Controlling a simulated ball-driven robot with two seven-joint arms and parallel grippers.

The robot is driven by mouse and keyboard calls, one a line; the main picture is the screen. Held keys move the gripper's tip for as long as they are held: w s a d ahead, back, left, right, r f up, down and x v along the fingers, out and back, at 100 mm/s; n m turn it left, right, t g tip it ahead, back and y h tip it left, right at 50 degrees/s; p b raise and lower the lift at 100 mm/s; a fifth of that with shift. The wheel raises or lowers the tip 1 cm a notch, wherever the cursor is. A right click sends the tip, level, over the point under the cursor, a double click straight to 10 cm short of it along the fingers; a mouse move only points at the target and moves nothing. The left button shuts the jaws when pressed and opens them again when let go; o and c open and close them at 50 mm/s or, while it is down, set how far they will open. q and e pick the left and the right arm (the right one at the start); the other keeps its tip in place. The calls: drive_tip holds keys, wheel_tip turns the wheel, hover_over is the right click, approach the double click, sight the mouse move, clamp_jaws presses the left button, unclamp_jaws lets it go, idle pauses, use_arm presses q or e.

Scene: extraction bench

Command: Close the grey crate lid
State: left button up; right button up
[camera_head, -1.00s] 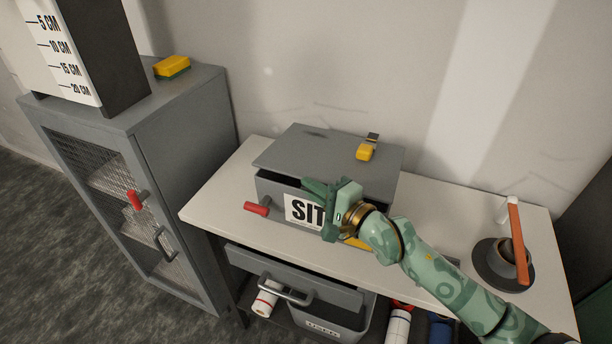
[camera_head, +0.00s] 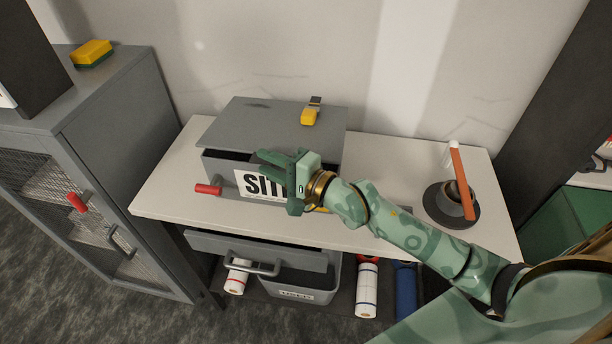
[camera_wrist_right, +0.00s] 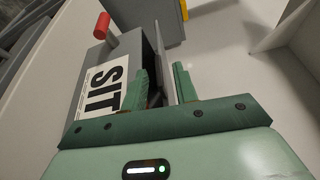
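The grey crate (camera_head: 222,163) stands on the white bench with its "SIT" label facing front. Its flat grey lid (camera_head: 255,122) is raised, leaving a dark gap along the front edge; a yellow latch (camera_head: 310,115) sits on top. My right gripper (camera_head: 279,180) is open at the crate's front by the label, covering part of it. In the right wrist view its two fingers (camera_wrist_right: 161,75) stand apart, with the thin lid edge appearing between them and the dark opening beside it. Whether they touch the lid cannot be told. My left gripper is out of view.
A red handle (camera_head: 208,189) sticks out at the crate's front left. A pot with an orange-handled tool (camera_head: 461,168) stands on the bench's right. A grey cabinet (camera_head: 120,120) with a yellow sponge (camera_head: 91,52) is at left. The open drawer (camera_head: 262,250) is below.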

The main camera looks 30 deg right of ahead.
drive_tip(key=v, duration=1.4)
